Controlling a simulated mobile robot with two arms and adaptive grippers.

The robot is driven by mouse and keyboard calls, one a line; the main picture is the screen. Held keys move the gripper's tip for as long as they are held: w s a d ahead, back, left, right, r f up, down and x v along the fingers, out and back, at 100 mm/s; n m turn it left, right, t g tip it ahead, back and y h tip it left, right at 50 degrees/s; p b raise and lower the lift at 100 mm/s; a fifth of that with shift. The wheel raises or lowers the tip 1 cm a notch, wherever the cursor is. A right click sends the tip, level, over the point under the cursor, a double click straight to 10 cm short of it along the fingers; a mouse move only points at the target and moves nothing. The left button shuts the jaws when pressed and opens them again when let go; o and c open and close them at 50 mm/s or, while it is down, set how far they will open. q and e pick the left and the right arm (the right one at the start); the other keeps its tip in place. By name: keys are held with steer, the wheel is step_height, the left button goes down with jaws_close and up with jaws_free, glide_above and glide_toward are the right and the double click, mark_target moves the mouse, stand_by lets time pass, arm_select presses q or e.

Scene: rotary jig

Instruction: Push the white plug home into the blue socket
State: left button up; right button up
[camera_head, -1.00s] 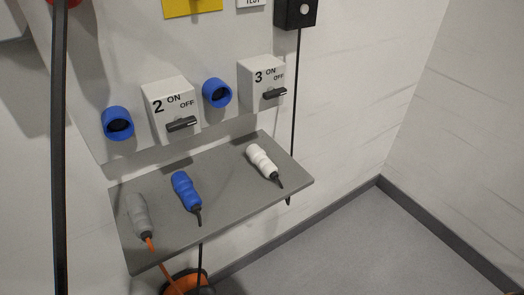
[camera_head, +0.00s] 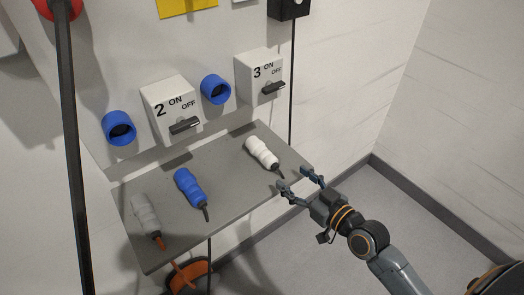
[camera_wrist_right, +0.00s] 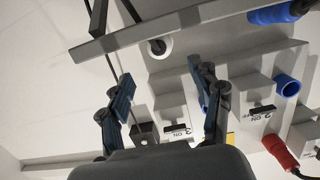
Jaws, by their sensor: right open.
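The white plug (camera_head: 262,152) lies on the grey shelf (camera_head: 230,190) near its right end, its dark cable end toward the front right. Two blue sockets are on the wall panel, one at the left (camera_head: 118,128) and one between switch boxes 2 and 3 (camera_head: 215,89); both look empty. My right gripper (camera_head: 294,178) is open and empty at the shelf's right front edge, just right of the plug's cable end and apart from it. In the right wrist view the white plug (camera_wrist_right: 160,46) shows beyond the open fingers (camera_wrist_right: 165,80). My left gripper is not in view.
A blue plug (camera_head: 189,188) and a grey plug (camera_head: 145,215) lie on the shelf left of the white one. Switch boxes 2 (camera_head: 170,107) and 3 (camera_head: 260,75) stick out beside the sockets. The floor at right is clear.

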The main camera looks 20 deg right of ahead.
mark_target(277, 166)
steer(key=p+x, duration=0.1)
steer(key=x, duration=0.6)
steer(key=p+x, duration=0.1)
steer(key=x, duration=0.4)
steer(key=shift+w+a, duration=0.1)
steer(key=shift+w, duration=0.05)
steer(key=shift+c, duration=0.7)
steer(key=c, duration=1.1)
jaws_close()
steer(key=shift+r, duration=0.1)
